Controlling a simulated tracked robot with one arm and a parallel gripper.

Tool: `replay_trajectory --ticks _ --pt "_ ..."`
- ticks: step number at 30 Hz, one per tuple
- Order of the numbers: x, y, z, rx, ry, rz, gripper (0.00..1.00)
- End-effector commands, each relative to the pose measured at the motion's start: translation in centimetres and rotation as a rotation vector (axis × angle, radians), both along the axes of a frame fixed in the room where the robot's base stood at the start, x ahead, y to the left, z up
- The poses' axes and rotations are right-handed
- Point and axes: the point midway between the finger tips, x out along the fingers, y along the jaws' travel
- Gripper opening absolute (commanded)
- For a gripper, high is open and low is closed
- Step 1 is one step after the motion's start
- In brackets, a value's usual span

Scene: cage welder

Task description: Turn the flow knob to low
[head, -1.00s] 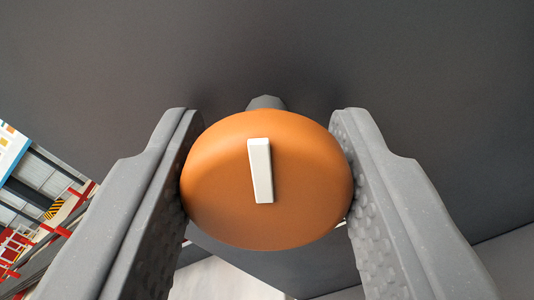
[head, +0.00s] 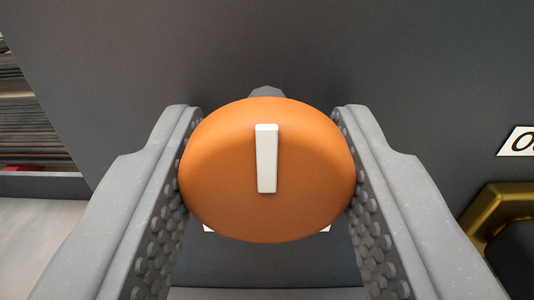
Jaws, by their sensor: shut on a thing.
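The flow knob (head: 225,175) is a round orange disc with a raised white pointer bar (head: 266,158) on its face. It is mounted on a dark grey panel (head: 270,45), with a bit of its grey shaft showing behind its top edge. The white bar stands nearly upright in the picture. My gripper (head: 267,170) is shut on the knob, one textured grey finger against each side. Any scale marks behind the knob are mostly hidden; only small white corners show below it.
A white label (head: 519,141) with black lettering, cut off by the frame, is at the right. Below it is a gold-coloured frame (head: 497,212) around a dark area. At the left, beyond the panel's edge, are stacked layers (head: 30,115) and a pale floor (head: 40,235).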

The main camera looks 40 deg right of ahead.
Motion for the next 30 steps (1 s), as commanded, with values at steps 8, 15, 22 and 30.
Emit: replay_trajectory --ticks 8,15,22,30 --pt "0.07 0.16 0.07 -0.014 0.009 0.004 0.15" --pt "0.10 0.17 0.18 -0.014 0.005 0.004 0.41" --pt "0.07 0.10 0.17 -0.013 0.006 0.002 0.55" --pt "-0.87 0.79 0.03 -0.013 0.006 0.002 0.55"
